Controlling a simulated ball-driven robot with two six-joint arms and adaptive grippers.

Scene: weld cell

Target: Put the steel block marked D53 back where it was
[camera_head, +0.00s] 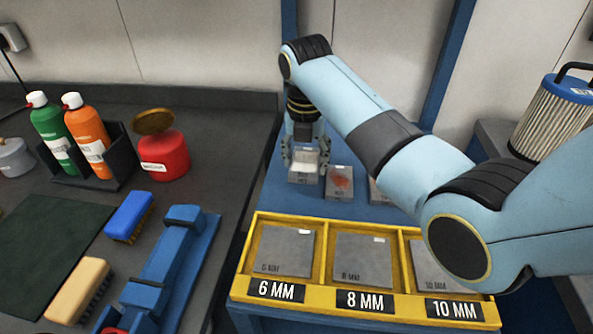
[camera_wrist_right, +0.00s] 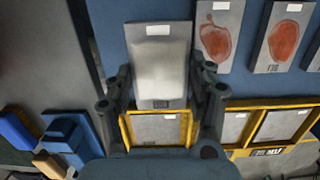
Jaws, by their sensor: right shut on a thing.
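My right gripper (camera_head: 303,160) points down over the blue table and is shut on a steel block (camera_head: 304,179). In the right wrist view the block (camera_wrist_right: 160,75) sits between the fingers. It has a pale, whitish face, a blank-looking white label at its top end and a small dark mark at its bottom end, too small to read. I cannot tell whether it touches the table. Beside it lie a steel block with a red patch (camera_head: 339,182) and another block (camera_head: 376,191), partly behind my right arm. My left gripper is not in view.
A yellow tray (camera_head: 326,220) in front holds plates in compartments marked 6 MM, 8 MM and 10 MM. A dark bench at left carries two spray bottles (camera_head: 88,138), a red tin (camera_head: 164,155), brushes (camera_head: 130,217) and a blue clamp-like tool (camera_head: 165,265). A filter (camera_head: 552,118) stands at right.

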